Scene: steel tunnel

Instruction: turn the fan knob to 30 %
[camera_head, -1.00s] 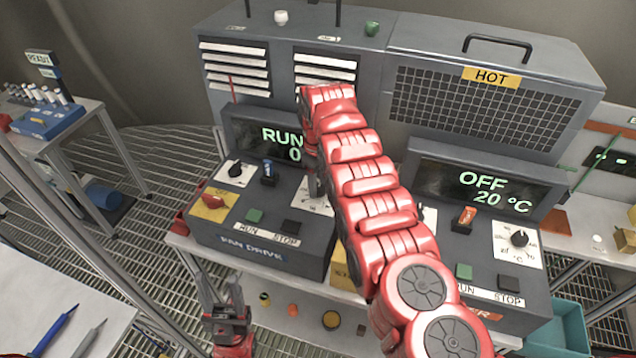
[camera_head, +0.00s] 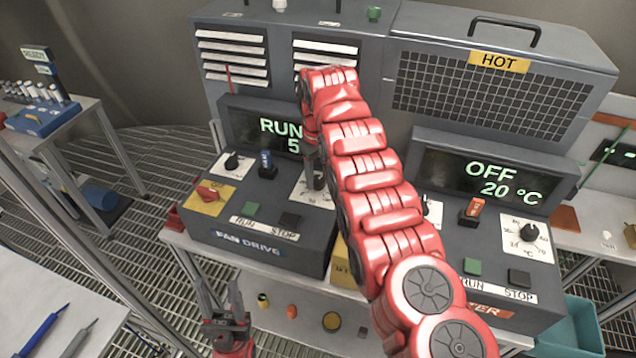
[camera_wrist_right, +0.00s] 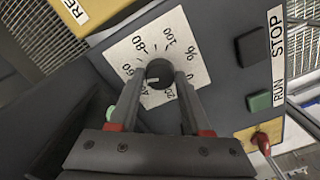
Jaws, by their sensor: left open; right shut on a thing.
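The fan knob (camera_wrist_right: 159,73) is a round black knob on a white percent dial (camera_wrist_right: 190,50), seen in the right wrist view. My right gripper (camera_wrist_right: 160,80) is shut on it, one finger on each side. The knob's exact pointer reading is too small to tell. In the head view the dial (camera_head: 326,194) shows at the right end of the FAN DRIVE box (camera_head: 249,244), and my right arm hides the knob. The display (camera_head: 240,129) reads RUN and a 5, its right part covered by my arm. My left gripper (camera_head: 219,298) is open and empty, below the box's front.
On the fan panel are a green button (camera_head: 252,209), a black button (camera_head: 290,219), a blue switch (camera_head: 265,164) and a red handle on a yellow plate (camera_head: 208,194). The heater box (camera_head: 458,237) stands to the right, its display reading OFF 20 °C.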

